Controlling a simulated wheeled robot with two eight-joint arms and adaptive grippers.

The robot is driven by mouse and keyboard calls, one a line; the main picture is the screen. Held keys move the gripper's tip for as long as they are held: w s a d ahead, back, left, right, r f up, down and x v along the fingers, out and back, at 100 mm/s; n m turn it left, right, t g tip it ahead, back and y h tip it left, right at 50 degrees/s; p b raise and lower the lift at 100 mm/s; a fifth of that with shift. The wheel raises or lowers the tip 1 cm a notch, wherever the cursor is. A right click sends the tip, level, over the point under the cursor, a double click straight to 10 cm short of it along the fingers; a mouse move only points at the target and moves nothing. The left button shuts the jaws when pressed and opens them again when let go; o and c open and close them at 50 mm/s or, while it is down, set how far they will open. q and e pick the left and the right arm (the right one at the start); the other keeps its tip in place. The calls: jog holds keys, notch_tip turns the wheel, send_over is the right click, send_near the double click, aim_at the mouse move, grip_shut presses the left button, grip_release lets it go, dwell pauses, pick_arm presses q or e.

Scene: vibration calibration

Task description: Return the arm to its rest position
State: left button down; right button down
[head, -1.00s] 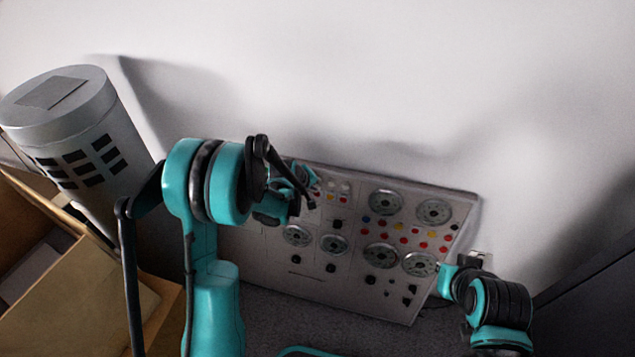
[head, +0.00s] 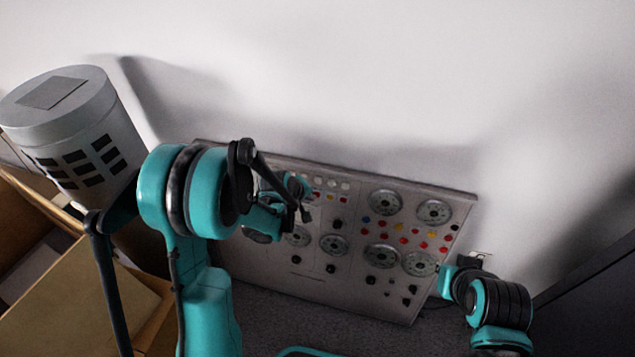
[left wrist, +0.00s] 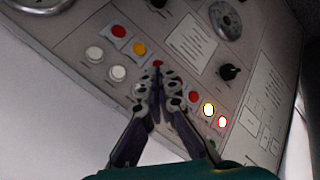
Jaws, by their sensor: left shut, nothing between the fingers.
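The grey control panel (head: 285,277) leans against the white wall, with round dials, dark knobs and coloured buttons on its face. My left arm comes in from the left in the head view and bends over in front of the panel. My left gripper (head: 304,214) is in front of the panel's left half, shut and empty. In the left wrist view the gripper (left wrist: 158,80) has its fingers together, in front of the panel (left wrist: 72,38) near a row of buttons. I cannot tell whether the tips touch it.
A grey cylinder (head: 62,118) with dark slots stands at the left. Open cardboard boxes (head: 75,300) are below it. A dark cabinet (head: 595,295) is at the right. The wall above the panel is clear.

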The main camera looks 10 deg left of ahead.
dwell(0.6)
pick_arm(q)
jog(key=s+r+m+y, duration=0.1)
jog(key=s+r+m, duration=0.4)
jog(key=s+r, duration=0.3)
jog(key=s+r+m+y, duration=0.1)
jog(key=s+r+m, duration=0.3)
jog(key=s, duration=1.2)
notch_tip(320, 180, up, 5)
jog(key=shift+f+m+t, duration=0.15)
jog(key=shift+m+t, duration=0.15)
jog(key=shift+m, duration=0.1)
